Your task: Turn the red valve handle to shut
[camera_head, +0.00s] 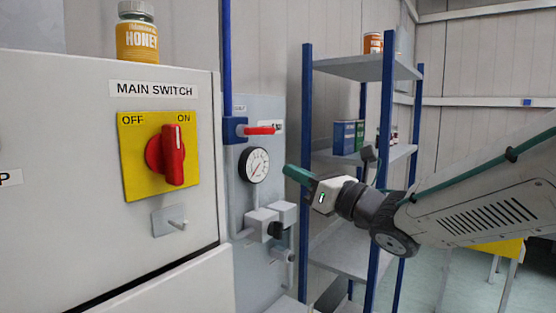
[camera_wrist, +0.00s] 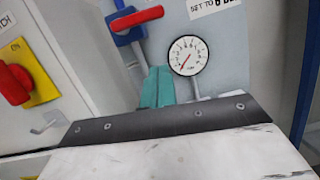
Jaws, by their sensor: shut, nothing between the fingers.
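The red valve handle (camera_head: 260,130) sits on a blue valve body (camera_head: 235,129) on a blue vertical pipe. The handle lies about level, crosswise to the pipe, pointing right. In the wrist view the red handle (camera_wrist: 137,19) shows at the top, tilted by the camera angle. My gripper (camera_head: 288,171) has teal fingers and is below and to the right of the handle, apart from it. In the wrist view the teal fingers (camera_wrist: 157,88) are together and empty, below the handle and left of the gauge.
A round pressure gauge (camera_head: 254,165) is mounted below the handle. Grey pipe fittings (camera_head: 271,220) are under it. A cabinet with a red main switch (camera_head: 172,155) and a metal hook (camera_head: 177,223) stands left. A honey jar (camera_head: 137,33) is on top. A blue-post shelf (camera_head: 358,67) stands right.

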